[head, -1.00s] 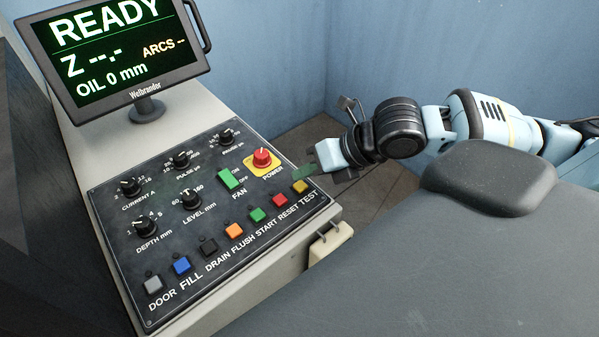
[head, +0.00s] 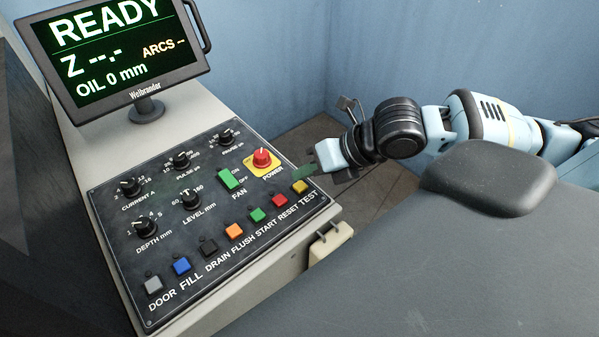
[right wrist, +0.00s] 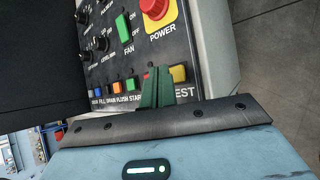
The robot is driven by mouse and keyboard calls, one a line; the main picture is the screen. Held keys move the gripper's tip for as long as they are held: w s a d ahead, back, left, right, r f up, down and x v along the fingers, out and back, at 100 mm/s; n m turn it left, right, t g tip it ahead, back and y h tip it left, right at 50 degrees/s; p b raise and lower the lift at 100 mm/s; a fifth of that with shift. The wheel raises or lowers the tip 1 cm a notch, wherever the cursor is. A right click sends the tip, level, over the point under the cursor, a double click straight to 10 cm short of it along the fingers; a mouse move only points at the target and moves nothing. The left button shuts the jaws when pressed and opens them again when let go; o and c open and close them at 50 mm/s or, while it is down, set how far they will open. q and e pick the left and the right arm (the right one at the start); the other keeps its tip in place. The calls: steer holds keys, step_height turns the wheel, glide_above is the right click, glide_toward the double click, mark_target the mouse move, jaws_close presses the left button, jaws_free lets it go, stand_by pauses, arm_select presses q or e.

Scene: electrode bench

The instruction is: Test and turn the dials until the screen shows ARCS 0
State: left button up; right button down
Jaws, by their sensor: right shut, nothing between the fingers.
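The screen (head: 122,45) on the console reads READY, Z --.-, ARCS -- and OIL 0 mm. The dark panel (head: 262,219) carries several black dials, among them CURRENT A (head: 130,186), PULSE (head: 181,159), PAUSE (head: 226,138), LEVEL mm (head: 190,199) and DEPTH mm (head: 145,227). The yellow TEST button (head: 300,187) is at the right end of the button row. My right gripper (head: 301,173) is shut and empty, its green fingertips just above the TEST button. In the right wrist view the fingertips (right wrist: 158,88) hide part of the row; contact cannot be told. My left gripper is out of view.
A red POWER knob (head: 262,158) on a yellow plate and the green FAN switch (head: 231,179) sit close to my right fingertips. Other coloured buttons, such as START (head: 257,215) and RESET (head: 280,200), line the front edge. A blue wall (head: 260,60) stands behind.

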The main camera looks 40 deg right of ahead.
mark_target(307, 187)
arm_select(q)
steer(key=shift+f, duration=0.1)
arm_select(e)
steer(key=shift+f, duration=0.15)
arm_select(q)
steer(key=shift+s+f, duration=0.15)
arm_select(e)
steer(key=shift+f, duration=0.35)
